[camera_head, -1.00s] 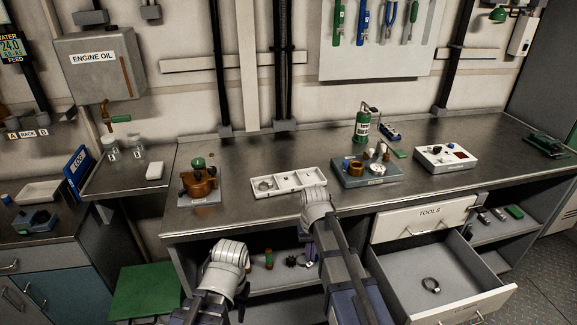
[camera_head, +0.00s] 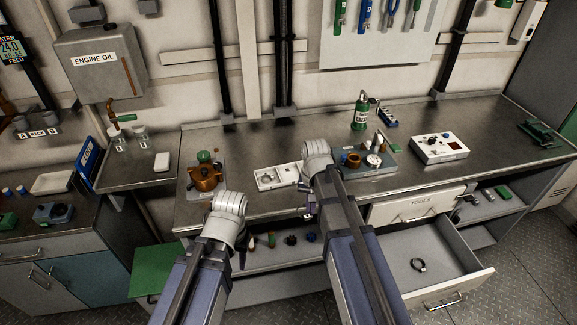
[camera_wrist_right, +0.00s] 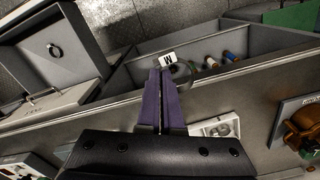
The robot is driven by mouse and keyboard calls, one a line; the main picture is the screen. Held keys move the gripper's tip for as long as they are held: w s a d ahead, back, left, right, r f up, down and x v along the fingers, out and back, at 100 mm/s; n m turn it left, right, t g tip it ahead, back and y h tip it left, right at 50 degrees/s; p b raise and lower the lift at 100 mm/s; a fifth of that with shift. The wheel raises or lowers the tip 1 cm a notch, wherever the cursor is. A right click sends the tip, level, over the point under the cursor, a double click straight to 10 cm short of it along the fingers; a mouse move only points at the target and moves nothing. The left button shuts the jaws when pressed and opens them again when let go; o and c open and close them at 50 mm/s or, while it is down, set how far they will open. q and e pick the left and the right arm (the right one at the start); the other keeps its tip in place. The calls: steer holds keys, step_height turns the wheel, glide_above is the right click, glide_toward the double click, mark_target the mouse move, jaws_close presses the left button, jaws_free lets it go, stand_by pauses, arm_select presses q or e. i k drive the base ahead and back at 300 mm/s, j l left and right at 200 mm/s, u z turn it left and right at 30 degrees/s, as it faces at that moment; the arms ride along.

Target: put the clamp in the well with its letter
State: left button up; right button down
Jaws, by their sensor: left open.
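My right gripper (camera_wrist_right: 162,78) has its purple fingers together on a dark ring-shaped clamp (camera_wrist_right: 181,75) with a white tag marked W. It holds the clamp in the air in front of the bench. In the head view the right fingertips (camera_head: 305,212) show only partly beside my wrist. The white tray with wells (camera_head: 262,187) lies on the bench behind; its left well holds a ring clamp (camera_head: 268,176), and my right arm hides its right end. Well letters are not readable. Another clamp (camera_head: 418,265) lies in the open drawer. My left gripper (camera_head: 242,256) is mostly hidden behind its wrist.
An orange-brown pot-like part (camera_head: 204,178) stands left of the tray. A grey-blue block with fittings (camera_head: 375,167) stands right of it. The TOOLS drawer (camera_head: 455,290) juts out at right. Small bottles stand on the shelf (camera_head: 275,262) below the bench.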

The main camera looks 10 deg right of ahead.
mark_target(290, 175)
steer(key=i, duration=0.85)
